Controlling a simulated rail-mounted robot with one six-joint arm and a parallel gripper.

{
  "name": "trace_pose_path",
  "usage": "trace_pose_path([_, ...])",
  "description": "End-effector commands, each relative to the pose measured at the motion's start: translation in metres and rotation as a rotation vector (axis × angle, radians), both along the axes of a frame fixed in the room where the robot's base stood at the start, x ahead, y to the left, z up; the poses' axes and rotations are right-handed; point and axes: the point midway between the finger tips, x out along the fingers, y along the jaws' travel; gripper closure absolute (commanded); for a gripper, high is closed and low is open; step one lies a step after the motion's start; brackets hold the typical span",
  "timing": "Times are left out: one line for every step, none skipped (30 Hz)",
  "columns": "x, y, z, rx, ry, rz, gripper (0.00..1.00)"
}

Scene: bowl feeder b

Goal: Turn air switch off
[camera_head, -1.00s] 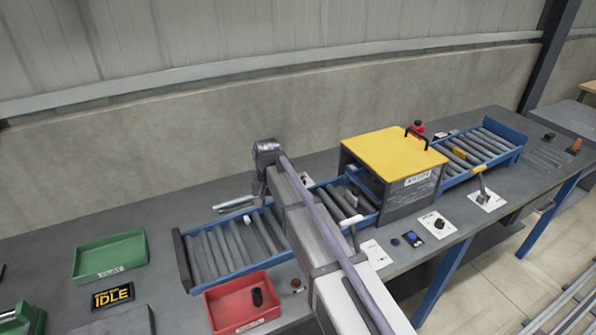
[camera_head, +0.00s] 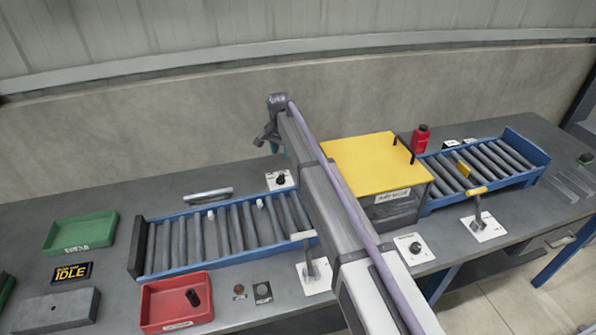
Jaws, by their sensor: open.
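Two knob panels show, and their labels are too small to read, so I cannot tell which is the air switch. One white panel with a black knob (camera_head: 281,179) stands behind the left conveyor, close to my arm. Another white panel with a black round knob (camera_head: 416,248) lies in front of the yellow-lidded box. My gripper (camera_head: 264,140) is high at the far end of my arm, left of the arm and above the back of the bench. It is open, looks empty, and is apart from both panels. Its fingers are small and partly unclear.
A blue roller conveyor (camera_head: 148,275) runs left of the yellow-lidded box (camera_head: 372,160), another right of it. Lever panels (camera_head: 486,230) (camera_head: 316,280) stand in front. A red bottle (camera_head: 420,139), red tray (camera_head: 150,322) and green tray (camera_head: 60,247) stand around. A grey bar (camera_head: 208,194) lies behind the conveyor.

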Motion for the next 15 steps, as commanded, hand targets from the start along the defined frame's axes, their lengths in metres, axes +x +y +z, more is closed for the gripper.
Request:
trace_pose_path([0.000,0.001,-0.001,0.000,0.000,0.001,0.60])
trace_pose_path([0.000,0.000,-0.002,0.000,0.000,0.001,0.60])
trace_pose_path([0.000,0.000,-0.005,0.000,0.000,0.001,0.60])
trace_pose_path([0.000,0.000,-0.009,0.000,0.000,0.001,0.60])
trace_pose_path([0.000,0.000,-0.012,0.000,0.000,0.001,0.60])
trace_pose_path([0.000,0.000,-0.019,0.000,0.000,0.001,0.60])
trace_pose_path([0.000,0.000,-0.024,0.000,0.000,0.001,0.60])
trace_pose_path([0.000,0.000,-0.031,0.000,0.000,0.001,0.60])
trace_pose_path([0.000,0.000,-0.040,0.000,0.000,0.001,0.60])
trace_pose_path([0.000,0.000,-0.047,0.000,0.000,0.001,0.60])
trace_pose_path([0.000,0.000,-0.055,0.000,0.000,0.001,0.60])
trace_pose_path([0.000,0.000,-0.065,0.000,0.000,0.001,0.60])
trace_pose_path([0.000,0.000,-0.072,0.000,0.000,0.001,0.60])
trace_pose_path([0.000,0.000,-0.080,0.000,0.000,0.001,0.60])
trace_pose_path([0.000,0.000,-0.089,0.000,0.000,0.001,0.60])
